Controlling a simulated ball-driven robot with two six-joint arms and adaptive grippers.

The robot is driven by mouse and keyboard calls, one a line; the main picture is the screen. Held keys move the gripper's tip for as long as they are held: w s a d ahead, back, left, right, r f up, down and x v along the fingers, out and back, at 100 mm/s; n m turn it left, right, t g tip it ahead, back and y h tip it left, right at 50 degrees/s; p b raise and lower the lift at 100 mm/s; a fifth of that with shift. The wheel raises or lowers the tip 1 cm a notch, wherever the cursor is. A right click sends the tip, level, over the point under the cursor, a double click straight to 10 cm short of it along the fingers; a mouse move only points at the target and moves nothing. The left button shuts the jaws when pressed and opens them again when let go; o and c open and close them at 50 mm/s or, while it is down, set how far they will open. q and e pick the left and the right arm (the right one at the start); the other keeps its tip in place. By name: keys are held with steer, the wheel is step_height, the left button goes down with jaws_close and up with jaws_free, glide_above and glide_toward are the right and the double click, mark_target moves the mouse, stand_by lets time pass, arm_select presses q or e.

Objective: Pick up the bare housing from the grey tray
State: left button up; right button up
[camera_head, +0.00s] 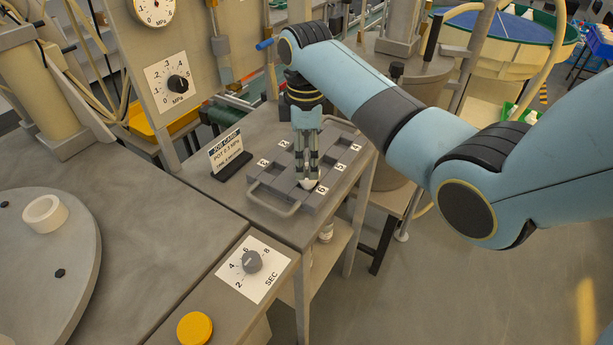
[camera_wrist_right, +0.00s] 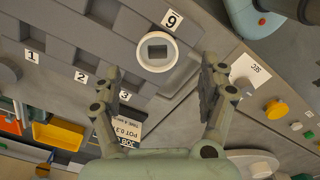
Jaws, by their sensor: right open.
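The bare housing (camera_wrist_right: 175,63), a white ring with a dark square in its middle, sits in a compartment of the grey tray (camera_wrist_right: 62,52). In the head view only a bit of the white housing (camera_head: 309,185) shows at the fingertips, over the near right part of the tray (camera_head: 268,198). My right gripper (camera_head: 307,178) points down over it. In the right wrist view its open fingers (camera_wrist_right: 161,72) lie either side of the housing's near edge; contact cannot be told. My left gripper is not in view.
A job card (camera_head: 227,153) stands left of the tray. A timer dial (camera_head: 252,262) and a yellow button (camera_head: 195,328) are at the front. A round plate (camera_head: 70,255) with a white ring (camera_head: 45,214) is at left. The tray's other visible compartments look mostly empty.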

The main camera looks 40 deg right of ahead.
mark_target(308, 181)
steer(key=f, duration=0.4)
steer(key=shift+d+f, duration=0.3)
steer(key=shift+f, duration=0.05)
steer(key=c, duration=1.1)
steer(key=shift+r, duration=0.1)
